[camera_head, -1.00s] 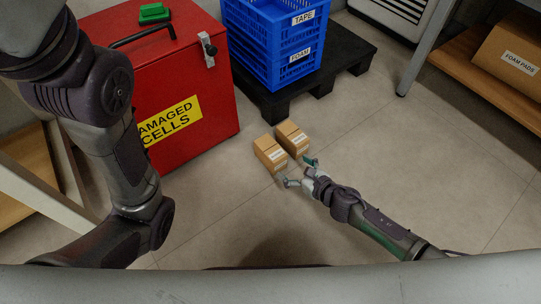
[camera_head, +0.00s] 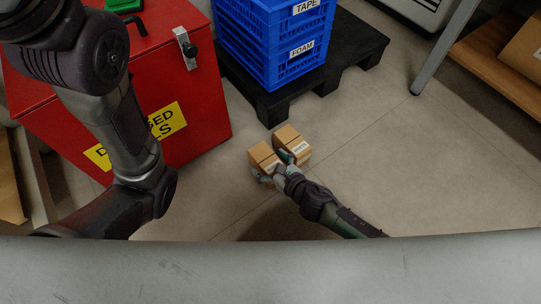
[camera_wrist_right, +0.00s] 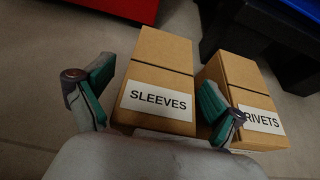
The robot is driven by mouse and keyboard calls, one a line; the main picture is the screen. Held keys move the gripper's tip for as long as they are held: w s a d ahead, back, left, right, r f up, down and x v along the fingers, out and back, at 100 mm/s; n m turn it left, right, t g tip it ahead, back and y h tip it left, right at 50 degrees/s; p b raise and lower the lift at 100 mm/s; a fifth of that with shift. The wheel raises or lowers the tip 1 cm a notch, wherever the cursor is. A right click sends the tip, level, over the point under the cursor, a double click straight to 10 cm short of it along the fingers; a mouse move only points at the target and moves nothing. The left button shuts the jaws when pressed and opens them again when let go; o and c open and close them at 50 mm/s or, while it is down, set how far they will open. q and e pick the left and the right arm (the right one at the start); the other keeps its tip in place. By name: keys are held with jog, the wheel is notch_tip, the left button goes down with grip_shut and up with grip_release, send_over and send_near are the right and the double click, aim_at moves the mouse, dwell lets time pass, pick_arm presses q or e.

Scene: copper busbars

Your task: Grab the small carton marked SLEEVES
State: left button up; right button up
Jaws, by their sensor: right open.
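The small SLEEVES carton (camera_wrist_right: 158,72) is a closed brown box with a white label, standing on the floor. It also shows as the left one of two cartons in the head view (camera_head: 262,157). My right gripper (camera_wrist_right: 156,84) is open, one finger at each side of the SLEEVES carton's near end in the wrist view. Its right finger is by the gap towards the RIVETS carton (camera_wrist_right: 236,75). I cannot tell whether either finger touches cardboard. In the head view the right gripper (camera_head: 279,164) partly covers both cartons. My left gripper is out of view.
The RIVETS carton stands close beside on the right. A red DAMAGED CELLS box (camera_head: 195,95) is to the left. Blue crates (camera_head: 262,50) marked TAPE and FOAM stand on a black pallet (camera_head: 345,52) behind. The floor to the right is clear.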

jog(key=shift+w+a+f, duration=0.1)
jog(key=shift+w+a, duration=0.1)
jog(key=c, duration=1.3)
